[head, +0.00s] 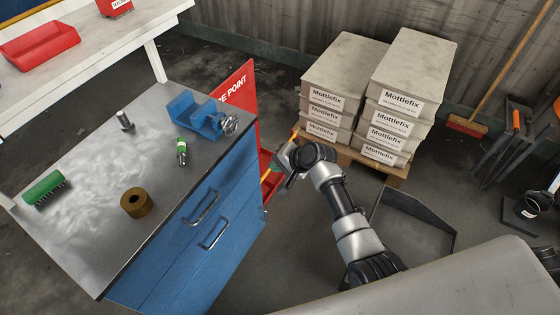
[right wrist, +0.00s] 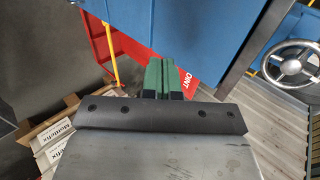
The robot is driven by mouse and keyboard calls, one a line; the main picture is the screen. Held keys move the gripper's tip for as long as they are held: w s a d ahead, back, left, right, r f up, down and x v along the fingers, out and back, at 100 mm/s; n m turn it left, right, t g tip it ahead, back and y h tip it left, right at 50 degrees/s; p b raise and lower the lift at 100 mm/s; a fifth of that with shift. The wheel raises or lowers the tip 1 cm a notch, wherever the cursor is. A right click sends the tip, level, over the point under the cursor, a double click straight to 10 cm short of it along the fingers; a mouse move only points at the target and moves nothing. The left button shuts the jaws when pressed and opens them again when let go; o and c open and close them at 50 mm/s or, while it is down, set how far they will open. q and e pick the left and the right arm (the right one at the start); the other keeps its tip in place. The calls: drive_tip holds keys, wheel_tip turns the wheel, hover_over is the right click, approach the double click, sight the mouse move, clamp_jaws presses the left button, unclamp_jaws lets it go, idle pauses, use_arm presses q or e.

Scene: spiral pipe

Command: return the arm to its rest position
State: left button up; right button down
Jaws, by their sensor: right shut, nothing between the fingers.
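My right arm reaches up from the lower right in the head view. Its gripper (head: 288,168) is over the floor, just right of the blue workbench and in front of the red stand. In the right wrist view the green fingertips of the right gripper (right wrist: 163,75) are together with nothing between them. My left gripper does not show in either view.
The workbench (head: 95,240) carries a blue vise (head: 200,115), a green brush (head: 44,188), a brown ring (head: 136,202) and a small green bottle (head: 181,150). Stacked Mottlefix boxes (head: 345,70) stand on a pallet behind my arm. A red sign stand (head: 240,90) is beside the bench.

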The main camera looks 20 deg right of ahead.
drive_tip(key=shift+s+d+r, duration=0.3)
drive_tip(key=shift+r, duration=0.1)
drive_tip(key=s+d+f+n+g+h, duration=0.2)
drive_tip(key=s+d+f, duration=0.1)
drive_tip(key=s+f, duration=0.9)
drive_tip(key=s+d+f+n+g+h, duration=0.1)
drive_tip(key=s+d+f+n+h, duration=0.15)
drive_tip(key=s+f, duration=0.9)
drive_tip(key=s+d+f+n+g+h, duration=0.1)
drive_tip(key=s+f, duration=0.5)
drive_tip(key=s, duration=0.7)
drive_tip(key=s+d+f+n+g+h, duration=0.1)
drive_tip(key=s+d+f+n, duration=0.2)
drive_tip(key=s, duration=1)
wheel_tip(320, 180, down, 4)
drive_tip(key=n, duration=0.3)
drive_tip(key=shift+r+g, duration=0.25)
drive_tip(key=shift+g, duration=0.05)
